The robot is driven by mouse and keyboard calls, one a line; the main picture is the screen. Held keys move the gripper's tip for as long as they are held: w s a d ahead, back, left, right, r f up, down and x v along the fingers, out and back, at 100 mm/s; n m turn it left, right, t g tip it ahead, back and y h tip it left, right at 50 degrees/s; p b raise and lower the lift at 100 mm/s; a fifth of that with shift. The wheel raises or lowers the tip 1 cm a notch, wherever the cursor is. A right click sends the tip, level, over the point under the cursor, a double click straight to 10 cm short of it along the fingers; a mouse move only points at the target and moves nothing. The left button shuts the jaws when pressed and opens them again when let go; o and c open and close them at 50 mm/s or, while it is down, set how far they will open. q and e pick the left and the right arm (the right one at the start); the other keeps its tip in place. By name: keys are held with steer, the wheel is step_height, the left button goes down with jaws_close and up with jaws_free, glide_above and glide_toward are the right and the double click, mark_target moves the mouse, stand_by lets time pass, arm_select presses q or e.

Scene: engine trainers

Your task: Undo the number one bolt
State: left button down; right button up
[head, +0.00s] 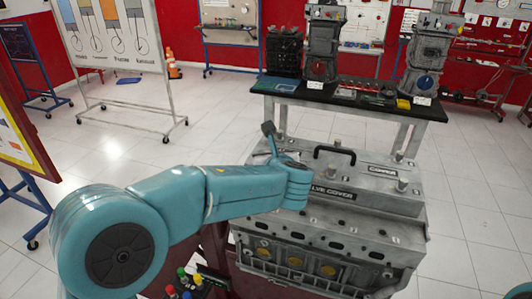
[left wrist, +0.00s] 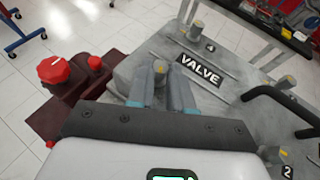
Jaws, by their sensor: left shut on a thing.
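The grey valve cover (head: 360,190) lies on top of the engine block (head: 315,258), with a black handle (head: 334,152) on it. My left gripper (head: 290,163) is over the cover's left part, its fingertips hidden in the head view. In the left wrist view its two fingers (left wrist: 168,90) are close together beside the VALVE label (left wrist: 199,71), shut on what appears to be a bolt. Other bolts stand upright: one by the 4 mark (left wrist: 197,28), one farther right (left wrist: 287,82) and one near the 2 mark (left wrist: 270,155). My right gripper is out of view.
Red knobs (left wrist: 54,71) sit beside the cover's left end. A black-topped table (head: 330,92) with engine parts stands behind the engine. A poster stand (head: 115,40) is at the back left. White tiled floor is open around the engine.

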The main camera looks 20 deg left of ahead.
arm_select(q)
steer(key=shift+w+d+r+n+g+y+p, duration=0.15)
steer(key=shift+r+n+g+y+p, duration=0.15)
steer(key=shift+n+y, duration=0.2)
steer(key=shift+w+d+r+n+g+y+p, duration=0.1)
steer(key=shift+d+n+g+y+p, duration=0.1)
steer(key=shift+n+y+p, duration=0.25)
steer(key=shift+w+d+n+g+y+p, duration=0.1)
steer(key=shift+n+g+y+p, duration=0.7)
steer(key=shift+p, duration=0.25)
steer(key=shift+w+f+n+g+y, duration=0.1)
steer(key=shift+n+g+y, duration=0.2)
steer(key=shift+n+y, duration=0.2)
steer(key=shift+f+n+g+y, duration=0.2)
steer(key=shift+n+g+y, duration=0.05)
steer(key=shift+n+g, duration=0.2)
steer(key=shift+w+d+r+n+g+y, duration=0.15)
steer(key=shift+n+g+y, duration=0.25)
steer(key=shift+n+g, duration=0.4)
steer(key=shift+w+n+g+y, duration=0.25)
steer(key=shift+n+g+y, duration=0.15)
steer(key=shift+n+g, duration=0.35)
steer(key=shift+n, duration=0.25)
steer(key=shift+g, duration=0.4)
